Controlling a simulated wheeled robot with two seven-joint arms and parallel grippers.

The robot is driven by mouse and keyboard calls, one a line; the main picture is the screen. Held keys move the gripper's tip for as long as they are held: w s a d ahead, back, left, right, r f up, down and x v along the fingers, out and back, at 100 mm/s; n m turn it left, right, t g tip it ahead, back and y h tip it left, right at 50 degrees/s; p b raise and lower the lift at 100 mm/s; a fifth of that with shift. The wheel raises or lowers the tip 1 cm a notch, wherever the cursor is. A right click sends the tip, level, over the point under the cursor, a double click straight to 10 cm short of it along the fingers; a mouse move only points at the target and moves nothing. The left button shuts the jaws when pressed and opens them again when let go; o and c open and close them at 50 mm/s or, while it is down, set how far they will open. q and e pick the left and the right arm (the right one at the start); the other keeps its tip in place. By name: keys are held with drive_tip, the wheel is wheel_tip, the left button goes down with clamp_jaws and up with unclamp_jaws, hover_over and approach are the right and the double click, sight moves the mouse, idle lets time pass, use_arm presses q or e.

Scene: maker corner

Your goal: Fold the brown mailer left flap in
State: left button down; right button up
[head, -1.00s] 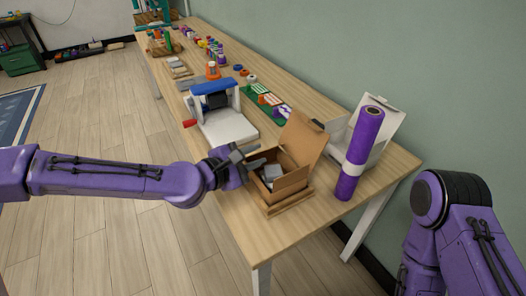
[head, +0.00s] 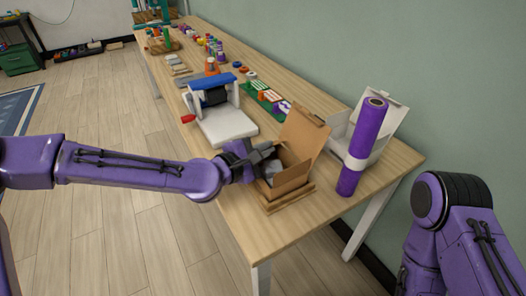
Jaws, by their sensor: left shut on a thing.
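The brown mailer (head: 288,184) is an open cardboard box near the front end of the workbench, on a brown wooden base (head: 289,201). Its tall lid (head: 303,138) stands up at the back. My left gripper (head: 264,157) is at the box's left side, at the rim, shut on what appears to be the left flap; the fingers hide most of the flap. A grey item (head: 272,170) shows partly inside the box. My right arm is at the right edge, and its gripper is out of view.
A white and blue press (head: 222,115) stands behind my left gripper. Small parts line the bench further back. Bare bench (head: 247,212) lies front left.

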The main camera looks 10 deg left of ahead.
use_arm(q)
drive_tip(key=shift+s+d+f+m, duration=0.1)
drive_tip(key=shift+f+m, duration=0.2)
drive_tip(key=shift+f, duration=0.1)
drive_tip(key=shift+r, duration=0.2)
use_arm(e)
drive_tip(key=shift+f, duration=0.65)
use_arm(q)
drive_tip(key=c, duration=1.4)
unclamp_jaws()
drive_tip(key=shift+o, duration=0.2)
drive_tip(key=p+v, duration=0.1)
drive_tip(key=v, duration=0.9)
drive_tip(key=shift+s+p, duration=0.3)
drive_tip(key=shift+p, duration=0.1)
use_arm(e)
drive_tip(key=shift+r, duration=1)
